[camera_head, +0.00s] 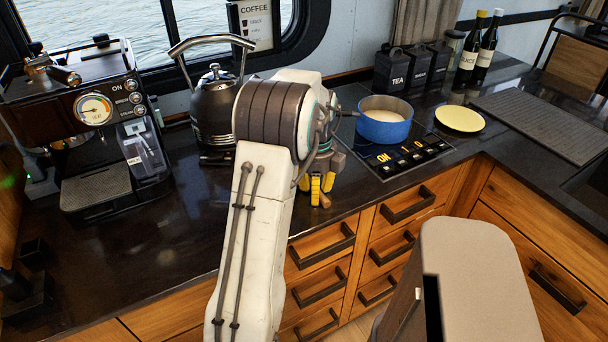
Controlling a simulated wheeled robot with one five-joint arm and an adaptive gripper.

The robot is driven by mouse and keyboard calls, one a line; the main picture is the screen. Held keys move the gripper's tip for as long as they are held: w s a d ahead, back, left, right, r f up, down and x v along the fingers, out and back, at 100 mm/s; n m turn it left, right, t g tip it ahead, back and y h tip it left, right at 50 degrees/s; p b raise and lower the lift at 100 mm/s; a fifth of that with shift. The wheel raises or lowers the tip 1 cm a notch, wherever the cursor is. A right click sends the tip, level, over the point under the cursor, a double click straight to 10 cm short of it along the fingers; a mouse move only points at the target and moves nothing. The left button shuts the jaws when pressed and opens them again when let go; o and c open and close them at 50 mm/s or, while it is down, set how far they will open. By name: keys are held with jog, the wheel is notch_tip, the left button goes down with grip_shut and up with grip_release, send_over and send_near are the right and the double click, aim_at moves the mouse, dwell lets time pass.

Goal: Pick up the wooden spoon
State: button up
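My gripper (322,187) is at the front edge of the counter, left of the hob, with its yellow fingertips pointing down. A small brown wooden piece (325,201) shows right at the fingertips; it looks like the end of the wooden spoon. The rest of the spoon is hidden behind my gripper and arm. The fingertips look close together, but I cannot tell whether they are shut on the spoon or only around it.
A blue pot (384,128) stands on the black hob (420,158), right of my gripper. A black kettle (214,112) stands behind my arm. A coffee machine (90,120) is at the left. A yellow plate (459,119) lies right of the pot. Drawers (325,250) are below.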

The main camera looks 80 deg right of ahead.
jog(key=c, duration=0.5)
jog(key=shift+c, duration=0.2)
